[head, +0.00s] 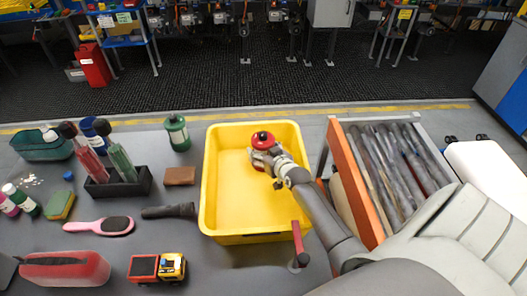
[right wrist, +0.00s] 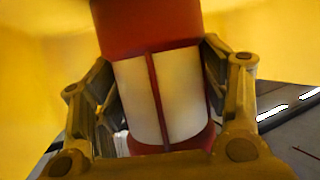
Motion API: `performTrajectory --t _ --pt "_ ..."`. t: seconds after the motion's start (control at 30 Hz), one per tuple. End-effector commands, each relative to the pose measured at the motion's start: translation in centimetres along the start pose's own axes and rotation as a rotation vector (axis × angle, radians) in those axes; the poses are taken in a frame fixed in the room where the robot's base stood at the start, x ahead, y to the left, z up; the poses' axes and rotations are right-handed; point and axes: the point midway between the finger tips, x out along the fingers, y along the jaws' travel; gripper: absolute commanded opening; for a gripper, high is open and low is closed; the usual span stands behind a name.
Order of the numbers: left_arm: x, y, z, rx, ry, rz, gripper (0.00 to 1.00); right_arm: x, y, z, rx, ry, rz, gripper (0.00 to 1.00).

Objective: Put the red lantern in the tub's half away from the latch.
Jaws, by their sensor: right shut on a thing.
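The red lantern (head: 262,138) is in the head view, over the far part of the yellow tub (head: 209,190). Its red top with a dark knob shows above my right gripper (head: 267,156). In the right wrist view the lantern (right wrist: 155,95) has pale panels between red ends, and the fingers of my right gripper (right wrist: 158,100) are shut around its sides. I cannot tell whether its base touches the tub floor. A red bar with a dark end (head: 298,243) is at the tub's near right corner; it may be the latch. My left gripper is not in view.
An orange-sided crate (head: 357,180) of long grey pieces stands close right of the tub. Left of the tub are a brown block (head: 180,176), a dark handled tool (head: 168,211), a green bottle (head: 177,133) and a toy truck (head: 157,268). The tub's near half looks empty.

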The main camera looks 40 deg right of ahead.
Motion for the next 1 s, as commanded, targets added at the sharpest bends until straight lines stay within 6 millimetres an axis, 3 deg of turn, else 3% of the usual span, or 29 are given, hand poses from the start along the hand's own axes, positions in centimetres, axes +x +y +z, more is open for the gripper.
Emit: performTrajectory --t 0.23,0.27,0.4,0.83,1.0 --pt "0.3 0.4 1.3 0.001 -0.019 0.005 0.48 0.1 0.0 0.2 -0.001 0.003 0.0 0.29" --pt "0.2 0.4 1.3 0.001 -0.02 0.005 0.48 0.1 0.0 0.3 0.0 0.0 0.0 0.7" --pt "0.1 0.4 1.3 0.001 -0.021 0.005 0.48 0.1 0.0 0.2 0.0 0.0 0.0 0.88" --pt "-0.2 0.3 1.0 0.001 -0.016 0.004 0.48 -0.1 0.0 -0.3 0.001 0.001 0.0 0.89" --pt "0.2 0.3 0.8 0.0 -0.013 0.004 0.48 -1.5 0.0 0.1 0.001 0.0 -0.001 0.89"
